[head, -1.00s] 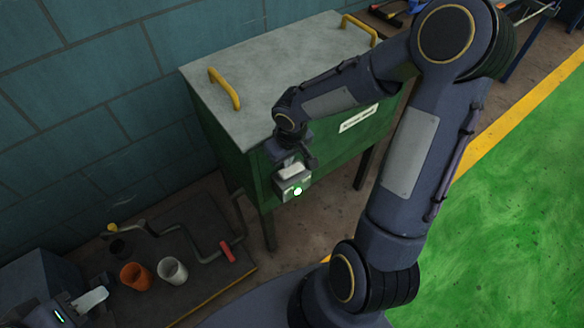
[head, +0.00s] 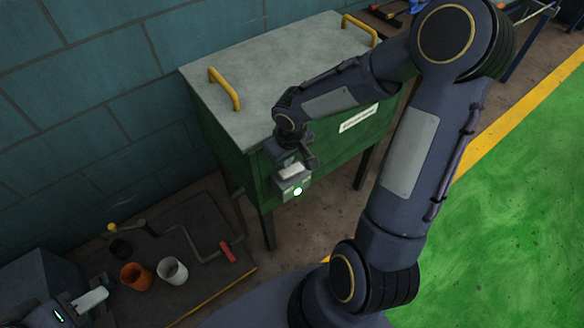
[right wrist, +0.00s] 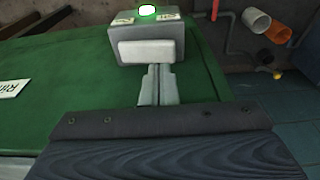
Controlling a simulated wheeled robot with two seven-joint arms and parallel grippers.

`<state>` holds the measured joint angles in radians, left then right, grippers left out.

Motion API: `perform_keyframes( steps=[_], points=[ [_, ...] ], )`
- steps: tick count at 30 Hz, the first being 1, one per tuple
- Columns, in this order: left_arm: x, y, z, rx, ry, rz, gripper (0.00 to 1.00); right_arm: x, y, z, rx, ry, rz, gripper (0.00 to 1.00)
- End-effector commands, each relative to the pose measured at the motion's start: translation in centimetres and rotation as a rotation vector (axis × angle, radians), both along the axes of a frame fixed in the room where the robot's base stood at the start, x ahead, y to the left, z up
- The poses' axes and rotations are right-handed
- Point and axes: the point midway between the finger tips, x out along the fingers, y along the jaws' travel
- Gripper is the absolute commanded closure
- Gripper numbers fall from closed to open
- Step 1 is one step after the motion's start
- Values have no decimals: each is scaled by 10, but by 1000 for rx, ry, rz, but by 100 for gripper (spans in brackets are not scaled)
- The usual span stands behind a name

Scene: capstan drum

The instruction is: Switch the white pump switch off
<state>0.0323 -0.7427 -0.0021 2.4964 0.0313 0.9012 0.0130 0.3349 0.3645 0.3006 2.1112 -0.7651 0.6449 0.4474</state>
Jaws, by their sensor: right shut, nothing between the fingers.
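The white pump switch is a white rocker (head: 292,172) on a grey box (head: 292,188) fixed to the front of the green cabinet. A lamp on the box (head: 298,191) glows bright, with a green rim. In the right wrist view, the rocker (right wrist: 150,52) faces my right gripper (right wrist: 155,72), whose grey fingers are shut and empty. Their tips are at the rocker's lower edge; I cannot tell whether they touch it. In the head view, my right gripper (head: 287,164) is just above the rocker. My left gripper (head: 94,298) is at the lower left, its finger gap unclear.
The green cabinet (head: 225,150) has a grey top with yellow handles. A dark low platform (head: 215,272) holds an orange cup (head: 136,277), a white cup (head: 172,271), a dark cup (head: 121,248) and a red-gripped crank (head: 227,252). Green floor at right is clear.

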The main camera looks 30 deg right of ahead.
Motion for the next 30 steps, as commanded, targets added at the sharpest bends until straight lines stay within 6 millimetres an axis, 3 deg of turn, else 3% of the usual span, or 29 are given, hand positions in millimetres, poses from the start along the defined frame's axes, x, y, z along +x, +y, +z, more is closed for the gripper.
perform_keyframes(
  steps=[30],
  points=[
    [0, 0, -12, 0, 0, 0, 64, 0, 0, -12, 0, 0, 0, 100]
  ],
)
